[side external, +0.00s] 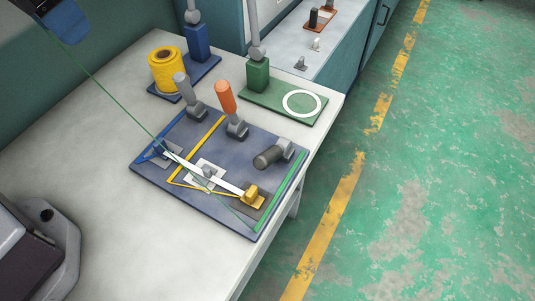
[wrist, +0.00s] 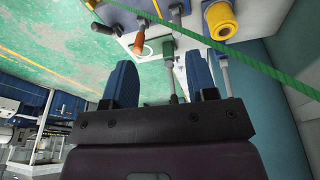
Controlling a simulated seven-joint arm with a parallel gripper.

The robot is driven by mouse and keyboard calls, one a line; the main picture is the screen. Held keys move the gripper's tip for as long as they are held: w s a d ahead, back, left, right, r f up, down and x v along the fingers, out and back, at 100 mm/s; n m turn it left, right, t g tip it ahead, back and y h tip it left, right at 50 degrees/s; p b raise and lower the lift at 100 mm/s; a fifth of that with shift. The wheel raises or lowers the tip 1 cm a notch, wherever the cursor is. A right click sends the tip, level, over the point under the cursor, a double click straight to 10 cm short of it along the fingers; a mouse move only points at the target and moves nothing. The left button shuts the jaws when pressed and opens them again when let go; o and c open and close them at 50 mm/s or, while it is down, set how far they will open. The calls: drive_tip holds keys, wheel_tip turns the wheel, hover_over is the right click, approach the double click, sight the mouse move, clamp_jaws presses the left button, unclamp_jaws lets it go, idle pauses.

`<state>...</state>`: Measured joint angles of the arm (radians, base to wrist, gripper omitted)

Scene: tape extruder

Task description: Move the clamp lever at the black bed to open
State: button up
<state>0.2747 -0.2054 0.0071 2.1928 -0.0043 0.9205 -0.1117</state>
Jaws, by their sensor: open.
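My gripper (wrist: 162,78) is open and empty in the wrist view, with two blue fingers apart. In the side view a blue part of it (side external: 66,22) shows at the top left, high and well away from the blue board (side external: 150,180). The board carries several levers. A grey-handled lever (side external: 182,87) and an orange-handled lever (side external: 226,98) stand up, tilted. A dark-grey-handled lever (side external: 268,157) lies low near the right edge. The orange handle also shows in the wrist view (wrist: 139,38). A dark pad (side external: 259,205) lies at the front right; I cannot tell which part is the black bed.
A yellow spool (side external: 166,71), a blue post (side external: 198,42) and a green post (side external: 258,75) stand behind the board. A thin green strand (side external: 112,103) crosses above the table. The table (side external: 85,150) is clear to the left. A grey device (side external: 40,245) sits front left.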

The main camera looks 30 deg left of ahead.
drive_tip(key=w+d+f+g, duration=0.2)
drive_tip(key=w+d+f, duration=0.45)
drive_tip(key=d, duration=0.45)
drive_tip(key=n, duration=0.2)
hover_over(268, 153)
wheel_tip(268, 153, down, 8)
drive_tip(key=shift+y, duration=0.4)
wheel_tip(268, 153, down, 13)
drive_tip(key=shift+c, duration=0.4)
clamp_jaws()
